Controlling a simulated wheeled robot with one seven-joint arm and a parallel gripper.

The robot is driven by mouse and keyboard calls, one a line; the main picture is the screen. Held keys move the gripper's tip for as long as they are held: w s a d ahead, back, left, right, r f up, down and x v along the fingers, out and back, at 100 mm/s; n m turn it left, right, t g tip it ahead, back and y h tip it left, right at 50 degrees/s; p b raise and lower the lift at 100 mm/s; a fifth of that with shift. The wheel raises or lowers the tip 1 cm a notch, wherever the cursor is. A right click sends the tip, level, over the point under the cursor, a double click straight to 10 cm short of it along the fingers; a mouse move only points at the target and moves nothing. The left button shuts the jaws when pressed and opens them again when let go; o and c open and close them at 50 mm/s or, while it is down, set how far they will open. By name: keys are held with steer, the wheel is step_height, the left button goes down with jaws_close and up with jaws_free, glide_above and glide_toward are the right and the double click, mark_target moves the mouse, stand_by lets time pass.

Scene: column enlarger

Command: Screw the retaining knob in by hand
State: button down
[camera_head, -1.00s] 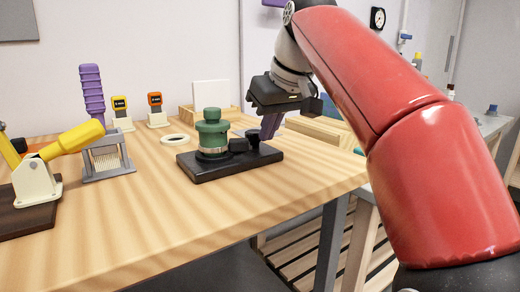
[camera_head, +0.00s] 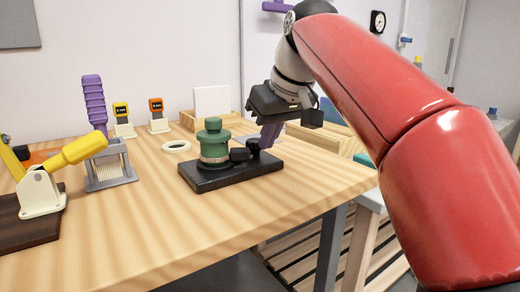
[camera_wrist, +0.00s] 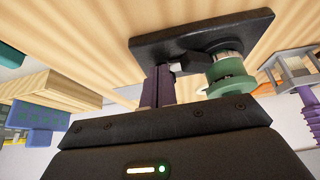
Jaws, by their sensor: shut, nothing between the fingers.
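A green round housing with a green cap (camera_head: 213,146) stands upright on a black base plate (camera_head: 205,181) on the wooden table. A small black knob (camera_head: 254,146) stands at the right of the housing, beside a black block (camera_head: 239,155). My gripper (camera_head: 265,144) has purple fingers that slant down close to the right side of this knob. The fingers are shut with nothing between them. In the wrist view the purple fingers (camera_wrist: 158,88) hide part of the knob's area, beside the green housing (camera_wrist: 228,72). I cannot tell if they touch the knob.
A grey stand with a purple grip (camera_head: 94,103) and a yellow-handled lever (camera_head: 75,149) stand at the left. A white ring (camera_head: 177,147) lies behind the plate. A wooden tray (camera_head: 208,121) is at the back. The front of the table is clear.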

step_height(320, 180, up, 3)
steer(key=shift+p, duration=1.05)
step_height(320, 180, up, 2)
steer(key=shift+r, duration=0.25)
